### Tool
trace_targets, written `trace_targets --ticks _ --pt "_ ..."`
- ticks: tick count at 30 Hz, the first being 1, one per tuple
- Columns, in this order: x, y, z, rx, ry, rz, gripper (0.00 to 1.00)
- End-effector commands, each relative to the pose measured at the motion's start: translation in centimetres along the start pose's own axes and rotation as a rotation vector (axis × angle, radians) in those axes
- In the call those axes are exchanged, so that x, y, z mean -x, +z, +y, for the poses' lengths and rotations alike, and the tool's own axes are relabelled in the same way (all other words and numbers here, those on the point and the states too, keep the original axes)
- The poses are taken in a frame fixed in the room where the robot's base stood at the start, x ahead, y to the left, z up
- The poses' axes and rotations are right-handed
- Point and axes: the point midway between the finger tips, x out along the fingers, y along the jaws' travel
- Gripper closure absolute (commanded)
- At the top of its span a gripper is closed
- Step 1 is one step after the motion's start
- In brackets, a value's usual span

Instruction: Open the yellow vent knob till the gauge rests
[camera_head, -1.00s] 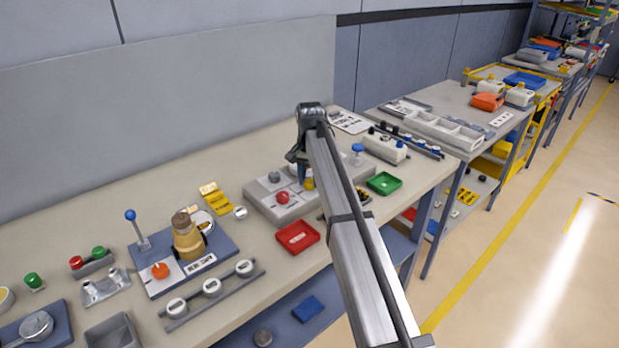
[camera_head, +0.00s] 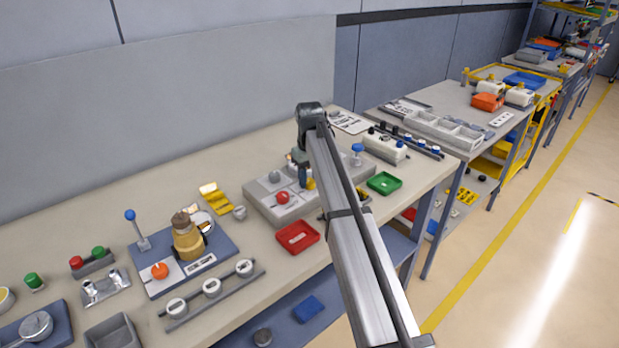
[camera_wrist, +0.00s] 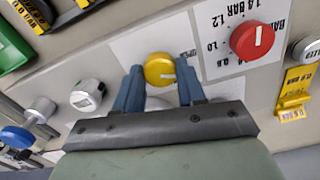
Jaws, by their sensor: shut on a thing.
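The yellow vent knob (camera_wrist: 159,69) sits between the two blue fingers of my gripper (camera_wrist: 158,78) in the wrist view. The fingers are shut on its sides. A white line marks the knob's face. In the head view the yellow knob (camera_head: 310,184) shows just beside my gripper (camera_head: 303,178), on the grey panel box (camera_head: 262,205). A white round part (camera_wrist: 157,103) shows partly behind the gripper's edge; I cannot tell whether it is the gauge. No gauge needle is readable.
A red knob (camera_wrist: 258,41) with a printed BAR scale is close by on the same panel. A white-faced round fitting (camera_wrist: 87,95) stands on the other side. A red tray (camera_head: 298,237) and a green tray (camera_head: 384,183) lie near the box.

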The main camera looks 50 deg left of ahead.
Motion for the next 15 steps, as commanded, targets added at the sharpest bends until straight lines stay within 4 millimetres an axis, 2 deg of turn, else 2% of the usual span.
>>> trace_targets --ticks 6,15 --pt "0.03 -0.01 0.02 0.153 0.0 0.0 0.91" --pt "0.03 -0.01 0.03 0.275 0.0 0.0 0.91"
